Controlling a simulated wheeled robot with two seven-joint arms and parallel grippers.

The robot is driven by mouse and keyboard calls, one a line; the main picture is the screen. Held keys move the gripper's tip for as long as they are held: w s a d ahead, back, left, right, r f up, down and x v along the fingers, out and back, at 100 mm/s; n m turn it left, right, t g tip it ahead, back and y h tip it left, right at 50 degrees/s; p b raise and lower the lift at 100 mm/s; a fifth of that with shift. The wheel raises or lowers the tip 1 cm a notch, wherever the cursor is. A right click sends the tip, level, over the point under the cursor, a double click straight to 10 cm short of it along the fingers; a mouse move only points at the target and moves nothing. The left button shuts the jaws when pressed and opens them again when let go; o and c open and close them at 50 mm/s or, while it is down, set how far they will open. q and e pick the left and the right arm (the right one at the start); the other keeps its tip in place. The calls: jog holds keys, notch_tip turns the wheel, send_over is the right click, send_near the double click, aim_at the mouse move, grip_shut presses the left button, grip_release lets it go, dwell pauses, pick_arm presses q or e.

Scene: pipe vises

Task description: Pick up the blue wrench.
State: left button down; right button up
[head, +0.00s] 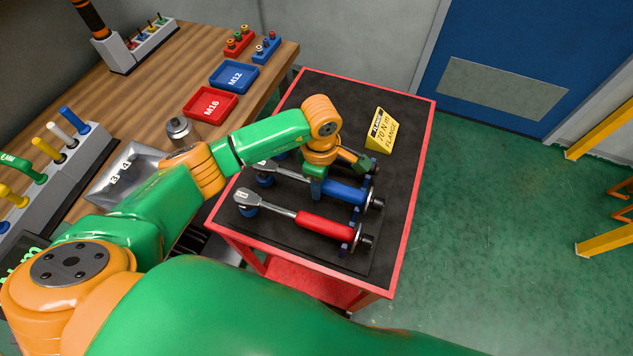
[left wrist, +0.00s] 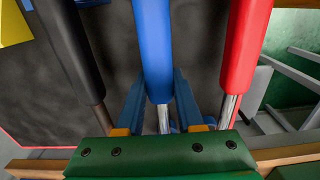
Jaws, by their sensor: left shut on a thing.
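The blue wrench (head: 346,191) lies on the black top of the red cart, its blue handle pointing right. In the left wrist view the blue handle (left wrist: 154,45) runs down between my fingers, with its metal shaft below. My left gripper (head: 316,187) reaches down over the wrench near where handle and shaft meet. In the left wrist view its blue fingers (left wrist: 158,108) stand on both sides of the wrench, shut on it. My right gripper is not in view.
A red-handled wrench (head: 325,227) lies alongside, nearer me. A black-handled wrench (left wrist: 72,45) lies on the other side. A yellow sign block (head: 380,130) stands at the cart's back. A wooden bench with a red tray (head: 210,104) and blue tray (head: 234,77) is on the left.

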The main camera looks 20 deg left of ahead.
pick_arm(q)
notch_tip(320, 180, up, 2)
jog(key=shift+w+r+b, duration=0.1)
jog(key=shift+b, duration=0.75)
jog(key=s+d+r+b, duration=0.2)
jog(key=s+d+r, duration=0.7)
jog(key=s+r, duration=0.1)
jog(key=shift+s+d+r, duration=0.2)
jog(key=shift+s+d, duration=0.05)
